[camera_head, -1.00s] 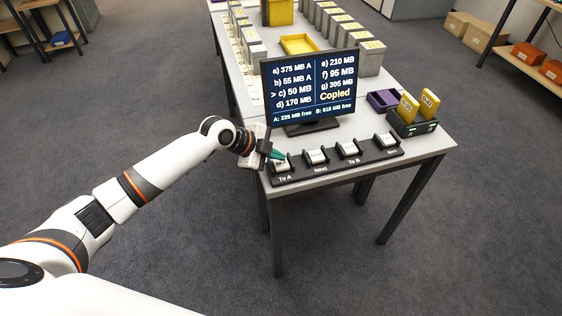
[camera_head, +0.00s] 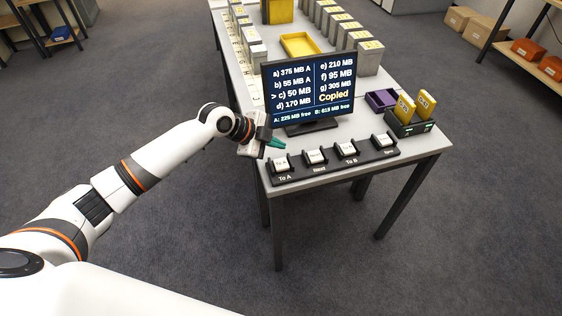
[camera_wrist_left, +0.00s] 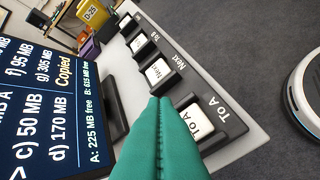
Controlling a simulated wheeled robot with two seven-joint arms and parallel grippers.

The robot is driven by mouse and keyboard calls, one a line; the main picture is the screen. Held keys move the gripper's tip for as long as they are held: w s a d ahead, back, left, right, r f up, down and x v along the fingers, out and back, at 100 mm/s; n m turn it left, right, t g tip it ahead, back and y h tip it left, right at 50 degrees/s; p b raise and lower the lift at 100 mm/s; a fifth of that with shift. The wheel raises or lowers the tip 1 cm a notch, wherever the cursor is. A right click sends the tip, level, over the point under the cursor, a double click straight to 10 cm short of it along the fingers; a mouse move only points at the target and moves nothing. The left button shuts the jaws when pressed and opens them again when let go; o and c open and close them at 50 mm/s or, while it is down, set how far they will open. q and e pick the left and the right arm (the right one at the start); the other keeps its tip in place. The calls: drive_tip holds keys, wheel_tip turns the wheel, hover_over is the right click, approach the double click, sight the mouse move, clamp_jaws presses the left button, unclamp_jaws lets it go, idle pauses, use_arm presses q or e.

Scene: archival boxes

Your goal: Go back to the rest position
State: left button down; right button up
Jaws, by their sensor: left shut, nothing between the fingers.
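My left gripper (camera_head: 276,143) is shut and empty, its green fingertips held above the "To A" end of the button panel (camera_head: 334,159), behind the "To A" button (camera_head: 281,164). In the left wrist view the closed green fingers (camera_wrist_left: 160,105) reach up the middle, beside the "To A" button (camera_wrist_left: 198,122). The monitor (camera_head: 308,88) shows a list with the marker at "c) 50 MB" and the word "Copied". My right gripper is not in view.
The table (camera_head: 425,146) carries a dock (camera_head: 411,124) with two yellow cartridges, a purple tray (camera_head: 382,100), a yellow tray (camera_head: 299,45) and rows of grey boxes. Shelves with orange boxes (camera_head: 527,49) stand at the right. The floor around the table's front is clear.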

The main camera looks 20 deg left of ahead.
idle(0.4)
use_arm(q)
drive_tip(key=s+d+f+n+g, duration=0.1)
drive_tip(key=s+d+f+n, duration=0.2)
drive_tip(key=s, duration=0.4)
drive_tip(key=s+d+f+n+g, duration=0.1)
drive_tip(key=s+d+f, duration=0.25)
drive_tip(key=s, duration=0.45)
drive_tip(key=s+a+n+y, duration=0.3)
drive_tip(key=s+a+n, duration=0.2)
drive_tip(key=s+n, duration=0.3)
drive_tip(key=s+a+n+y, duration=0.4)
drive_tip(key=s+n, duration=0.1)
drive_tip(key=s, duration=0.5)
wheel_tip(320, 180, down, 27)
drive_tip(key=s+g, duration=0.1)
drive_tip(key=g, duration=0.1)
drive_tip(key=s+a+f+g, duration=0.1)
drive_tip(key=s+a+f, duration=0.2)
drive_tip(key=s+f, duration=1.1)
drive_tip(key=shift+s+f, duration=0.4)
drive_tip(key=shift+s, duration=0.7)
